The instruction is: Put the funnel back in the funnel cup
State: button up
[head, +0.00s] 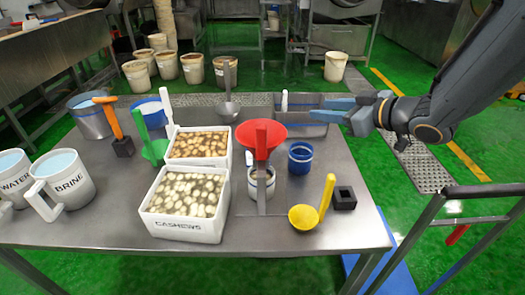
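The red funnel (278,132) is upright near the middle of the table, its wide mouth up and a red upright piece at its front. It sits above a small pale cup or jar (269,187), behind a grey upright plate (262,203); its spout is hidden. A blue cup (300,158) stands just right of the funnel, apparently empty; I cannot tell which vessel is the funnel cup. My gripper (322,109) has blue fingers pointing left, above the table's back right, right of and slightly higher in the picture than the funnel. The fingers look apart and empty.
Two white bins of nuts (180,229) stand left of the funnel. A yellow ladle (303,217) and small black holder (344,198) are at front right. A tray (300,104) lies behind. White jugs (71,187) stand far left.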

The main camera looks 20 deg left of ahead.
aim_at(261, 137)
jog(key=s+a+r+n+g+y, duration=0.1)
jog(key=s+a+n+g+y, duration=0.1)
jog(key=s+a+g, duration=0.1)
jog(key=s+a+n+g+y+p, duration=0.1)
jog(key=s+a+n+g+y, duration=0.1)
jog(key=s+g, duration=0.4)
jog(key=s+a+r+n+g+y, duration=0.1)
jog(key=s+a+n+g, duration=0.3)
jog(key=s+a+g, duration=0.1)
jog(key=shift+s+a+r+y+p, duration=0.2)
jog(key=shift+s+a, duration=0.05)
jog(key=shift+s, duration=0.45)
jog(key=shift+s+a+r+y+p, duration=0.15)
jog(key=shift+s+a+y+p, duration=0.1)
jog(key=shift+s, duration=0.45)
jog(key=x, duration=0.1)
jog(key=p+x, duration=0.1)
jog(key=x, duration=0.1)
jog(key=p+x, duration=0.1)
jog(key=x, duration=0.1)
jog(key=shift+w+a+f, duration=0.15)
jog(key=shift+w+f, duration=0.15)
jog(key=shift+f, duration=0.1)
grip_shut()
